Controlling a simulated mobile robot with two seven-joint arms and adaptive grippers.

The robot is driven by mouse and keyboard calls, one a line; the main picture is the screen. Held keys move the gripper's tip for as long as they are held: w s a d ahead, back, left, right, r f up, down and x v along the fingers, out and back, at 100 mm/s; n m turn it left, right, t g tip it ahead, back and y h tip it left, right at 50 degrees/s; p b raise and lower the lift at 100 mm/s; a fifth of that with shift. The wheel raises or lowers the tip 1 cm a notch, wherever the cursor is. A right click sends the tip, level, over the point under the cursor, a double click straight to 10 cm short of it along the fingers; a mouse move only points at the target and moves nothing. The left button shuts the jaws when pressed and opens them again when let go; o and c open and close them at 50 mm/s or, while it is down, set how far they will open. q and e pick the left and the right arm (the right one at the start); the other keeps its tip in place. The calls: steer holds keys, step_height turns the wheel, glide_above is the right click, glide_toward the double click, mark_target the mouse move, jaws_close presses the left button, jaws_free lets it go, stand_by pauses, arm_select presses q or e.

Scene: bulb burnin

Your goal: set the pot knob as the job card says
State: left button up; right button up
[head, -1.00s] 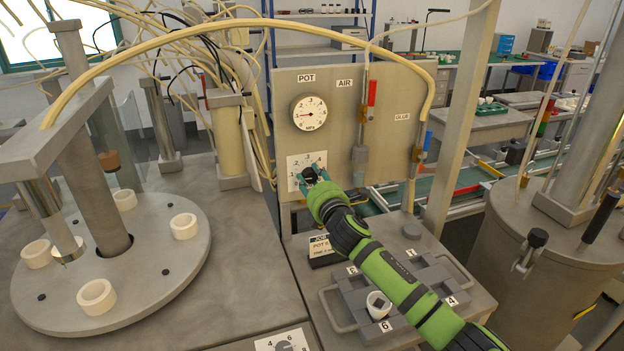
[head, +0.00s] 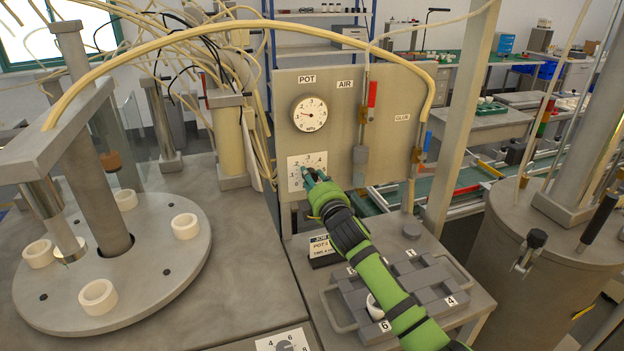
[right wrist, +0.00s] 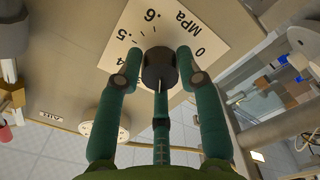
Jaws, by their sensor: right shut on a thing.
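The black pot knob (right wrist: 159,68) sits on a white dial plate with numbers and MPa, which shows in the head view (head: 294,180) low on the panel. My right gripper (right wrist: 160,66) is shut on the knob, a green finger on either side and a third below it. In the head view the gripper (head: 310,176) hides most of the knob. The round pot gauge (head: 309,114) is above, its red needle pointing left and slightly up. The job card (head: 322,249) stands below the panel; my right arm hides part of its text. My left gripper is out of view.
A grey tray (head: 350,288) with numbered places and handles lies under my right forearm, a white ring partly hidden in it. A turntable (head: 140,285) with white rings is at left. A large metal tank (head: 530,260) stands at right. Hoses arch over the panel.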

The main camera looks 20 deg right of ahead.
steer(key=m, duration=0.6)
steer(key=shift+d+f+m+p, duration=0.1)
steer(key=shift+m+p, duration=0.2)
steer(key=shift+p, duration=0.05)
stand_by(0.3)
steer(key=shift+f, duration=0.1)
steer(key=o, duration=1.1)
steer(key=shift+o, duration=0.2)
steer(key=shift+s, duration=0.1)
steer(key=s, duration=1.2)
steer(key=shift+d, duration=0.25)
